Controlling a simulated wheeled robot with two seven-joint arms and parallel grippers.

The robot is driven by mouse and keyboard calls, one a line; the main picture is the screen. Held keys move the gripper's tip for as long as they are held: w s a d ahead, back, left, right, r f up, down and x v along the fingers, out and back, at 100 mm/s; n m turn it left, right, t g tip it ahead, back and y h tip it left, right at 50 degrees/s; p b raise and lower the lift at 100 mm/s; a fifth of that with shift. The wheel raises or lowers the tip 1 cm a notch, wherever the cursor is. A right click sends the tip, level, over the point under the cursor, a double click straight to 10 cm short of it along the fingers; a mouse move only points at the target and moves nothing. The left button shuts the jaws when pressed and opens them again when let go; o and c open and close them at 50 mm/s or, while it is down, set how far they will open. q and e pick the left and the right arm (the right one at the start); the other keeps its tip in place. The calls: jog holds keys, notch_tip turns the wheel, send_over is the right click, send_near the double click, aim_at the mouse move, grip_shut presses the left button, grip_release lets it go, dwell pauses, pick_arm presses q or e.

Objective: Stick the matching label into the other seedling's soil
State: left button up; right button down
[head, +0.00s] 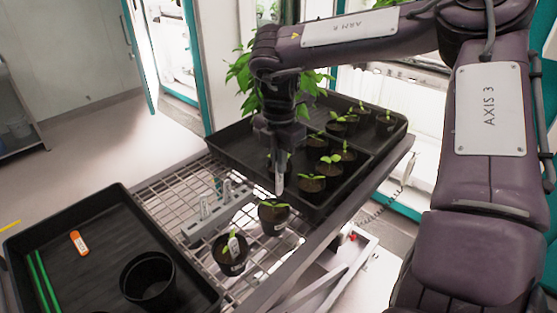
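My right gripper (280,160) points down above the front edge of the black tray and is shut on a small white label (279,184). The label hangs upright just above a potted seedling (273,218) on the wire rack; I cannot tell whether its tip touches the soil. A second potted seedling (231,256) stands to the lower left with a white label (233,245) upright in its soil. A grey label holder (218,211) beside them has white labels standing in it. Any writing on the labels is too small to read. My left gripper is not in view.
A black tray (352,186) with several seedlings stands behind the rack. Another black tray (95,262) at left holds an empty pot (148,281), green stakes (42,280) and an orange-and-white item (78,242). Open wire mesh (165,205) lies between the trays.

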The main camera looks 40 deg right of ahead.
aim_at(279, 195)
jog(key=shift+d+f+b, duration=0.2)
jog(key=shift+f+b, duration=0.2)
jog(key=shift+f, duration=0.4)
jog(key=shift+a+f+b, duration=0.2)
jog(key=shift+f+b, duration=0.75)
jog(key=shift+f, duration=0.3)
jog(key=shift+d+f+b, duration=0.1)
jog(key=shift+f+b, duration=0.5)
jog(key=shift+f, duration=0.2)
jog(key=shift+f, duration=0.1)
jog(key=shift+f+b, duration=0.2)
jog(key=shift+b, duration=0.1)
jog(key=shift+f+b, duration=0.5)
jog(key=shift+f, duration=0.1)
jog(key=shift+f+b, duration=2.05)
jog(key=shift+f, duration=0.15)
dwell(0.6)
